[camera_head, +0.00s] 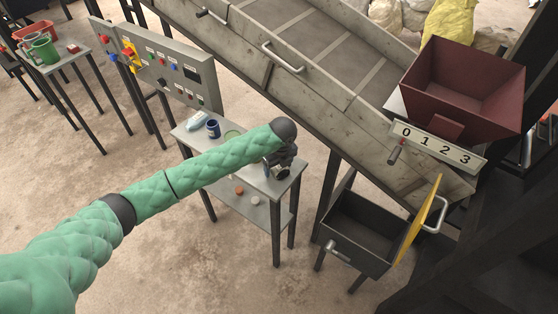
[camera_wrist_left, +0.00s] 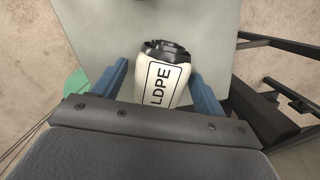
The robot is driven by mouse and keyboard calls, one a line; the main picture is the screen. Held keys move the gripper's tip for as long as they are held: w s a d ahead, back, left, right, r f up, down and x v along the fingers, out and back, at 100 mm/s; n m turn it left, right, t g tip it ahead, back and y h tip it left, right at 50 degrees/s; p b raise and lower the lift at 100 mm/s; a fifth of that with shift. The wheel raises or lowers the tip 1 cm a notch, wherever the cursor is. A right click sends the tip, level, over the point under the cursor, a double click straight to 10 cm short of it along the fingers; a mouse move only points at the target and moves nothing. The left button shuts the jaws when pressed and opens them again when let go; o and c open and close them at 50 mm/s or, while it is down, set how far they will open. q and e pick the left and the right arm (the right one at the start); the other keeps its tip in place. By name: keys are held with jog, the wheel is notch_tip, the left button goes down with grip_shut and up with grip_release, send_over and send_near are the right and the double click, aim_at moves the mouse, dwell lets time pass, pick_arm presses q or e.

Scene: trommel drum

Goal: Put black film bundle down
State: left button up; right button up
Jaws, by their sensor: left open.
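The black film bundle (camera_wrist_left: 164,48) shows in the left wrist view as crumpled black ends above a wide cream band printed LDPE. It rests on the grey top of a small table (camera_wrist_left: 112,22). My left gripper (camera_wrist_left: 158,74) is open, with one blue finger on each side of the bundle and a gap visible on the left. In the head view my left gripper (camera_head: 281,163) is over the right end of the small table (camera_head: 287,185), and it mostly hides the bundle there. My right gripper is in neither view.
A dark bin (camera_head: 365,232) with a yellow lid stands right. The inclined conveyor (camera_head: 310,60) passes behind.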

aim_at(280, 167)
pick_arm(q)
jog(key=shift+r, duration=0.25)
jog(key=r+b, duration=0.1)
jog(key=r, duration=0.2)
jog(key=r+b, duration=0.1)
jog(key=r, duration=0.2)
jog(key=s+r+b, duration=0.1)
jog(key=r+b, duration=0.1)
jog(key=r, duration=0.1)
jog(key=shift+d+r, duration=0.35)
jog(key=shift+r, duration=0.05)
jog(key=shift+s+r, duration=0.1)
jog(key=shift+r, duration=0.7)
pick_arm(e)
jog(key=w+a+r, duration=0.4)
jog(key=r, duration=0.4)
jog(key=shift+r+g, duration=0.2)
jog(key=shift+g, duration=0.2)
